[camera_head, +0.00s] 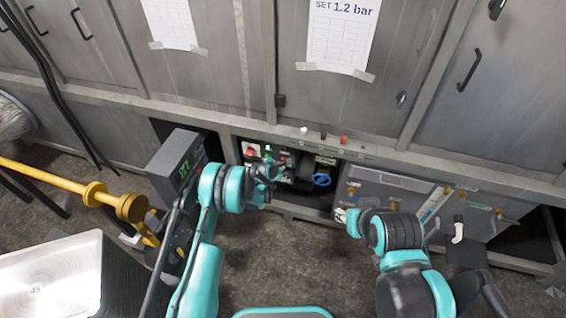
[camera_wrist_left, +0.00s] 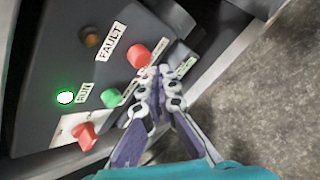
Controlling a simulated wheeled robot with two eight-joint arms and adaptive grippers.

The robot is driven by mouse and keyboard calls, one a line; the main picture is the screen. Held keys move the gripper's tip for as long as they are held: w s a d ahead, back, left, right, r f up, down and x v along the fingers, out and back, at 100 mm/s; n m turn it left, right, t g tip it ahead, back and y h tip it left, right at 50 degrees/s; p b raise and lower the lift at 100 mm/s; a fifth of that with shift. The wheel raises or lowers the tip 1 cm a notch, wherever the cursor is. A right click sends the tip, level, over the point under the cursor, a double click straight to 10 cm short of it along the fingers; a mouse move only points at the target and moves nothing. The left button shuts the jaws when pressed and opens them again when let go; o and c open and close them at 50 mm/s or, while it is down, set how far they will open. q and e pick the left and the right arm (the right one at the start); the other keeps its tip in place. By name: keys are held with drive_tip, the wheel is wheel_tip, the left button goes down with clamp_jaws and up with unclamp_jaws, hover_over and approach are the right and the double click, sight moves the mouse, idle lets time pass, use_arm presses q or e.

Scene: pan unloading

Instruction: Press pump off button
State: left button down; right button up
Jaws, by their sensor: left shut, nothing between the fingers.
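The pump's control panel (camera_wrist_left: 60,40) fills the left of the left wrist view. It carries a red round button (camera_wrist_left: 138,55), a green button (camera_wrist_left: 110,98), a lit green RUN lamp (camera_wrist_left: 66,97), an unlit amber FAULT lamp (camera_wrist_left: 92,40) and a red switch (camera_wrist_left: 85,136) on a pale plate. My left gripper (camera_wrist_left: 160,75) is shut and empty, its tips just beside the red round button; I cannot tell if they touch it. In the head view my left gripper (camera_head: 270,172) is at the recess under the cabinets. My right arm (camera_head: 392,232) is at the right; its fingers are not clear.
Grey cabinets (camera_head: 345,120) run along the back. A yellow pipe (camera_head: 60,182) and a pale metal box (camera_head: 50,275) lie at the left. The floor between my arms is clear.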

use_arm(q)
drive_tip(key=shift+w, duration=0.1)
idle(0.7)
drive_tip(key=shift+w+d, duration=0.1)
drive_tip(key=shift+w, duration=0.2)
drive_tip(key=shift+w+d, duration=0.15)
drive_tip(key=shift+w, duration=0.3)
idle(0.8)
drive_tip(key=shift+s, duration=0.1)
drive_tip(key=shift+s+a, duration=0.25)
drive_tip(key=shift+s, duration=0.55)
drive_tip(key=s, duration=0.1)
drive_tip(key=s+a, duration=0.1)
drive_tip(key=s, duration=0.2)
drive_tip(key=shift+s+a, duration=0.3)
drive_tip(key=shift+s, duration=0.05)
drive_tip(key=shift+r, duration=0.15)
idle(0.6)
